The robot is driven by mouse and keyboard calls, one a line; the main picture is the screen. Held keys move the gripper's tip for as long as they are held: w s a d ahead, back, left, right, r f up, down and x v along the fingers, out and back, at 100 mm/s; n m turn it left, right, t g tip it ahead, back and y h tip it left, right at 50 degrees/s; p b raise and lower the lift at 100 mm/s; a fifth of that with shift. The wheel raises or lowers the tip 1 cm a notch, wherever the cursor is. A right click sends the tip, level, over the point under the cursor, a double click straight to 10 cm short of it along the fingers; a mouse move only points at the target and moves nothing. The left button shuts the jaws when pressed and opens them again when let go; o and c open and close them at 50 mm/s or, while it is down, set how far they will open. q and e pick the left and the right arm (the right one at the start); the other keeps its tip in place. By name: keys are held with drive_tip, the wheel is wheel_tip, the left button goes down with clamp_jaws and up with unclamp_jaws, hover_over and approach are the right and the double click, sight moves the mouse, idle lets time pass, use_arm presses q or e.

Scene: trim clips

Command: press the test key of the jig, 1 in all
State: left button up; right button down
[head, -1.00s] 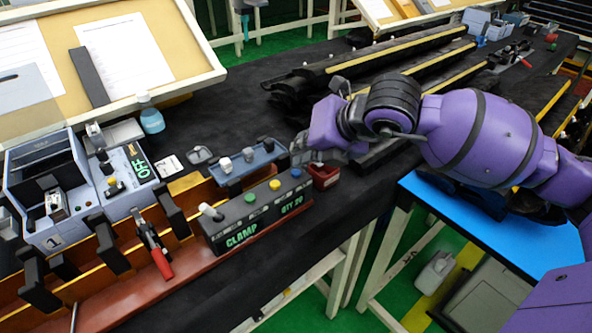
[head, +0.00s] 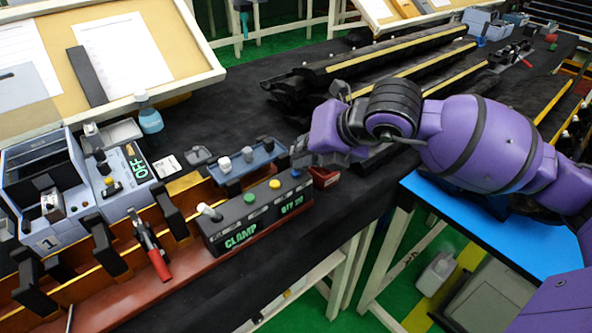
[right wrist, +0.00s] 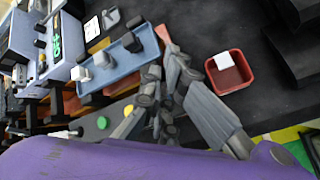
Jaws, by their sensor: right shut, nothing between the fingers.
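The jig (head: 90,290) is a long red-brown base with black clamps. A dark control box (head: 222,231) on it reads CLAMP and QTY 20. On the box top are a white-tipped lever (head: 210,212), a green button (head: 249,198) and a yellow button (head: 274,184). The key labels are too small to read, so I cannot tell which is the test key. My right gripper (head: 300,158) is shut and empty beyond the box's right end. In the right wrist view its fingers (right wrist: 162,72) are above the bench near the blue tray, and the green button (right wrist: 101,122) shows left of them.
A blue tray (head: 232,178) with several knobs lies behind the box. A small red bin (head: 325,177) stands beside my gripper. A grey-blue machine (head: 138,183) showing OFF stands left. Dark rails with yellow strips (head: 400,60) lie at the back. Black bench is clear in front.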

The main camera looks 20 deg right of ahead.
use_arm(q)
drive_tip(key=shift+s+f, duration=0.15)
drive_tip(key=shift+f, duration=0.1)
use_arm(e)
drive_tip(key=shift+f, duration=0.35)
use_arm(q)
drive_tip(key=shift+r, duration=0.1)
use_arm(e)
drive_tip(key=shift+r, duration=0.15)
use_arm(q)
drive_tip(key=shift+w+r, duration=0.35)
drive_tip(key=shift+r, duration=0.1)
use_arm(e)
drive_tip(key=shift+r, duration=0.75)
drive_tip(key=shift+r, duration=0.1)
